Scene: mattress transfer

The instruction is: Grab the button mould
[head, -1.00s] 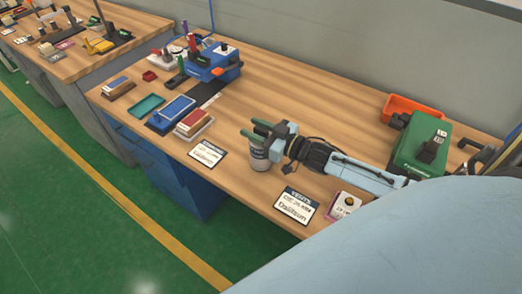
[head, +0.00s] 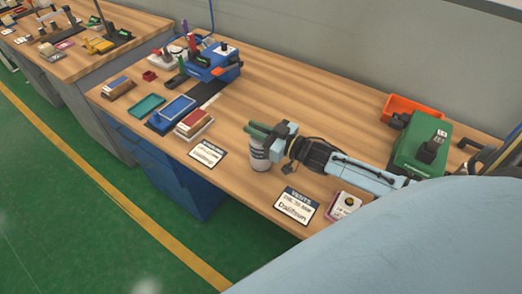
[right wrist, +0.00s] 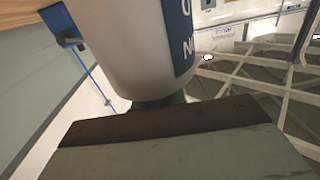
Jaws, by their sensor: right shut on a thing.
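My right gripper (head: 258,131) is shut on a white-grey can (head: 260,158) with a dark blue label, near the front edge of the wooden table. The can is upright; I cannot tell whether its base touches the table. In the right wrist view the can (right wrist: 135,50) fills the top centre, with white letters on its blue label, close against the gripper. I see nothing clearly marked as a button mould, and cannot tell whether the can is it. My left gripper is not in view.
Label cards (head: 207,154) (head: 297,206) lie left and right of the can. A blue machine (head: 212,65), a teal tray (head: 148,106) and a blue tray (head: 177,108) stand left. A green box (head: 420,142) and an orange bin (head: 405,106) stand right. The table's back middle is clear.

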